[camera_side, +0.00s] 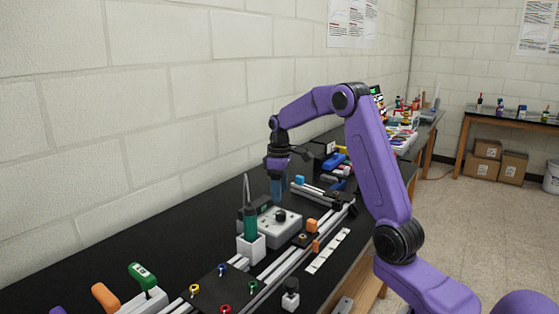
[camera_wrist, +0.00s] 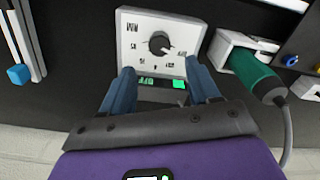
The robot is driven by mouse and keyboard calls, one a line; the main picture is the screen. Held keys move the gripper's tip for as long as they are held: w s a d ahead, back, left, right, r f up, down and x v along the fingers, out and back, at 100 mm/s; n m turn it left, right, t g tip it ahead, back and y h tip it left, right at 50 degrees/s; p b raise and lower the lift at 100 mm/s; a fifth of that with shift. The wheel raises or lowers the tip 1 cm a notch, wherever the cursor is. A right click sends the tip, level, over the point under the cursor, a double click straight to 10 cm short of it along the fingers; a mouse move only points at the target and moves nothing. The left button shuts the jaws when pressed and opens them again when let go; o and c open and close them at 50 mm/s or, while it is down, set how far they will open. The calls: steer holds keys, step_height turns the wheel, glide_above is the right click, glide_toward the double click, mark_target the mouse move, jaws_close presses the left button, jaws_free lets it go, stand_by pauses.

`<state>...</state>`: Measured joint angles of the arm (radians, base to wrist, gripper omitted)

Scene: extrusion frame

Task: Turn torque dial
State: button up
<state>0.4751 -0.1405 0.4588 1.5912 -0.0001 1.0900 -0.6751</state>
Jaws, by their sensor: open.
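The torque dial is a round black knob (camera_wrist: 160,43) on a pale control box (camera_wrist: 128,50) with printed markings around it. A small display with green lit characters (camera_wrist: 178,84) sits at the box's edge closest to the gripper. In the side view the knob (camera_side: 281,215) is on top of the box (camera_side: 287,227), which rests on the black bench. My gripper (camera_wrist: 160,68) is open and empty, its two blue fingers spread wide. In the side view my gripper (camera_side: 278,190) points down above the back of the box, apart from the knob.
A green-handled corded tool (camera_wrist: 255,75) stands in a white holder (camera_side: 251,247) beside the box. Aluminium rails (camera_side: 285,262) and a black plate with coloured knobs (camera_side: 222,288) lie in front. The wall is close behind.

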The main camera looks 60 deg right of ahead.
step_height(320, 180, up, 10)
stand_by(0.4)
steer(key=shift+r, duration=0.1)
steer(key=s+a+f+n, duration=0.2)
steer(key=s+a, duration=0.4)
steer(key=a, duration=0.5)
steer(key=s+a+f+n, duration=0.2)
steer(key=s+a, duration=0.4)
steer(key=a, duration=0.5)
steer(key=s+a+f+n, duration=0.1)
steer(key=s+f+n, duration=0.1)
steer(key=s, duration=0.9)
steer(key=s+a+f+n, duration=0.1)
steer(key=s+f, duration=0.3)
steer(key=s, duration=0.6)
steer(key=shift+s+a+n, duration=0.35)
steer(key=shift+s+n, duration=0.05)
steer(key=shift+n, duration=0.4)
